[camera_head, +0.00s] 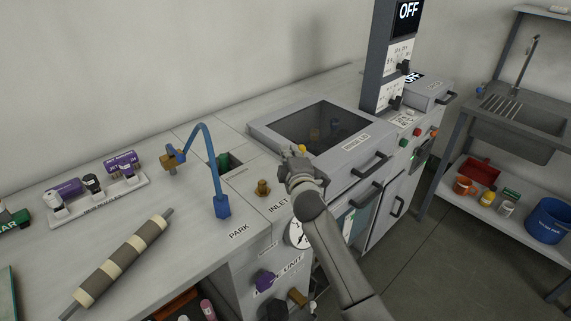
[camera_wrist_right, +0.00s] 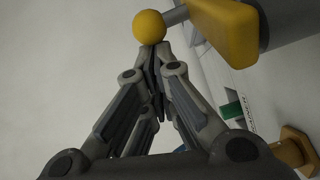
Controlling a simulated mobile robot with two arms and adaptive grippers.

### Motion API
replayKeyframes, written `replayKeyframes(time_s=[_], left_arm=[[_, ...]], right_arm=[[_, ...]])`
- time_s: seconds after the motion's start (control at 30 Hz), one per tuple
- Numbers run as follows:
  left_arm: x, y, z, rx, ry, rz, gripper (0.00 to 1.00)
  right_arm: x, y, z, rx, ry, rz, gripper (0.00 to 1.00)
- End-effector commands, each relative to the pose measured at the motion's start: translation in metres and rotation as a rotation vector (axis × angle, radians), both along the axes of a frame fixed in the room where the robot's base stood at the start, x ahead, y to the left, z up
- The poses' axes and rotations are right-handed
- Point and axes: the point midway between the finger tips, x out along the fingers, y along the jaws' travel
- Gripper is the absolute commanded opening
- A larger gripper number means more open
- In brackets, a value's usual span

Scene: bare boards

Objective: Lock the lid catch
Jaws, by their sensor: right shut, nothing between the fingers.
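The grey lid (camera_head: 270,138) with a dark window lies closed-looking on the bench unit, and its label and handle (camera_head: 371,165) are on the front side. The yellow lid catch (camera_head: 302,148) is at the lid's left front edge, mostly hidden by my right gripper (camera_head: 293,152). In the right wrist view the catch shows as a yellow ball knob (camera_wrist_right: 149,27) on a short grey stem from a yellow block (camera_wrist_right: 222,32). My right gripper (camera_wrist_right: 152,55) is shut and empty, its fingertips right at the ball; I cannot tell whether they touch. My left gripper is not in view.
A blue bent pipe (camera_head: 205,150) stands left of the lid, with a brass inlet fitting (camera_head: 263,188) between. A dark column (camera_head: 385,60) with displays rises behind the lid's right end. A striped roller (camera_head: 120,262) lies on the left bench.

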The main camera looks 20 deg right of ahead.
Motion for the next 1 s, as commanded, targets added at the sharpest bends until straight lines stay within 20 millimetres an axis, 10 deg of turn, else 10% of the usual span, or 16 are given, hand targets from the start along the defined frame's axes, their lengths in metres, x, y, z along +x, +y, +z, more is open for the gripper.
replayKeyframes(time_s=[1.0], left_arm=[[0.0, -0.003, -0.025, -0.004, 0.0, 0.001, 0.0]], right_arm=[[0.007, -0.018, 0.0, -0.001, -0.001, -0.17, 0.0]])
